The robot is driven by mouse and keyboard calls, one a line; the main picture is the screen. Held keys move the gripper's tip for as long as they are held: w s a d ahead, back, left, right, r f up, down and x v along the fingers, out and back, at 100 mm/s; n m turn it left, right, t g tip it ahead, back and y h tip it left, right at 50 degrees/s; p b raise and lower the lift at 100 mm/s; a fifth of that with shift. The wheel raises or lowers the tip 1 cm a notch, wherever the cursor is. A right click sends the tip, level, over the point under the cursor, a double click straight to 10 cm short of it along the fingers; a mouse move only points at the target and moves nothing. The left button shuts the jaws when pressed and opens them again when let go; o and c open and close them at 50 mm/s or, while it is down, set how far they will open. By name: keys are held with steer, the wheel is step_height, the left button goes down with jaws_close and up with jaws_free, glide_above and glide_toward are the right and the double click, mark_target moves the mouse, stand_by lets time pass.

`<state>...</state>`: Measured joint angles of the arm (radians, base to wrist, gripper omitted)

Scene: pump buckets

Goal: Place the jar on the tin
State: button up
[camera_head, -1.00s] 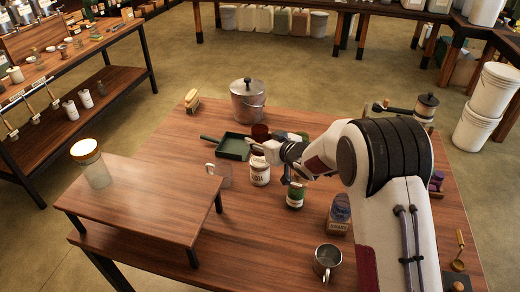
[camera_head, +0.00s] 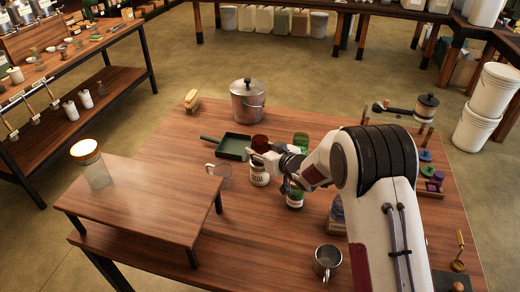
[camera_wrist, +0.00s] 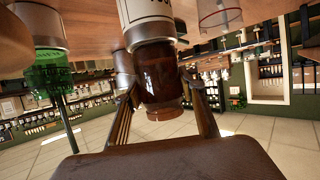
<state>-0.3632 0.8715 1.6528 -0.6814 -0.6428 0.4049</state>
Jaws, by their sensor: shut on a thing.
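A dark brown glass jar (camera_head: 260,142) is in my gripper (camera_head: 258,153). It fills the middle of the wrist view (camera_wrist: 157,85), with my fingers on both sides of it. A tin with a white label (camera_head: 259,174) stands on the table directly below the jar. In the tilted wrist view the tin (camera_wrist: 145,10) shows at the top, its metal rim meeting the jar in line. Whether the jar rests on the tin or hovers just above it, I cannot tell. My gripper hides the join in the head view.
A green-labelled container (camera_head: 295,199) and a green glass (camera_head: 301,140) are to the right. A clear mug (camera_head: 222,174) is close on the left, a green pan (camera_head: 234,146) behind. A raised wooden stand (camera_head: 145,200) carries a lidded jar (camera_head: 92,165).

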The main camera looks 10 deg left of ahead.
steer(key=o, duration=1.2)
steer(key=shift+f, duration=0.1)
steer(key=shift+o, duration=0.2)
steer(key=shift+r, duration=0.2)
steer(key=shift+s+d, duration=0.15)
steer(key=shift+d, duration=0.05)
steer(key=v, duration=1.1)
steer(key=shift+s, duration=0.2)
steer(key=shift+d+r, duration=0.2)
steer(key=shift+r, duration=0.05)
